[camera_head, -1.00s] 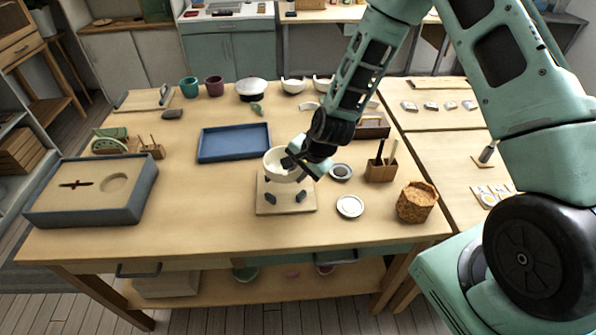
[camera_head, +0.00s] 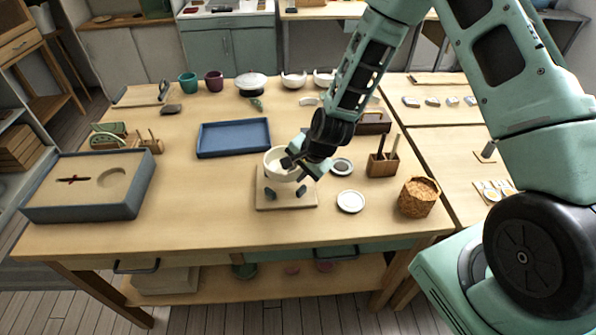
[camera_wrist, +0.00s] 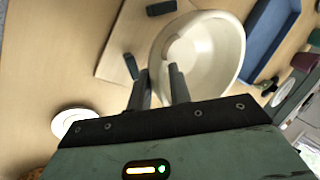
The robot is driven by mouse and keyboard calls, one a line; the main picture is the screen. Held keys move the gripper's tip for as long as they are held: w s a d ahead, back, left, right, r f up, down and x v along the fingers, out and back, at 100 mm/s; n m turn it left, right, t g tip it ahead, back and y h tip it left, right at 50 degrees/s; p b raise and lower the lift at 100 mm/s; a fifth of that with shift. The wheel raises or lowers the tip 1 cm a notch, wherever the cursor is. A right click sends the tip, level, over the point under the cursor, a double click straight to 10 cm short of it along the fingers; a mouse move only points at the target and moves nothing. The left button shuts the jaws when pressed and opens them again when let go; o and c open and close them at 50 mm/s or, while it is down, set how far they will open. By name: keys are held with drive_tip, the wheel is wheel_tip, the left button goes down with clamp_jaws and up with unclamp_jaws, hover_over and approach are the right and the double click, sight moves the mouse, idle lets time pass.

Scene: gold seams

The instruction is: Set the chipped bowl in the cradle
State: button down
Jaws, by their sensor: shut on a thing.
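The chipped bowl (camera_head: 276,166) is cream-white and upright, over the cradle (camera_head: 288,204), a square wooden board with dark grey pegs. My gripper (camera_head: 294,164) is shut on the bowl's right rim in the head view. In the wrist view the bowl (camera_wrist: 215,55) shows its open inside, with one finger of my gripper (camera_wrist: 160,88) on each side of its wall. A notch shows in the rim near the fingers. Two pegs of the cradle (camera_wrist: 122,45) show beside the bowl. I cannot tell whether the bowl touches the pegs.
A blue tray (camera_head: 234,152) lies behind and left of the cradle. A white dish (camera_head: 351,201), a small dark-centred dish (camera_head: 341,166), a wooden tool holder (camera_head: 382,166) and a cork-like pot (camera_head: 418,197) stand to the right. The table front left of the cradle is clear.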

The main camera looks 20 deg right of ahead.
drive_tip(key=shift+f+b, duration=0.9)
drive_tip(key=shift+f, duration=0.15)
idle(1.4)
idle(0.7)
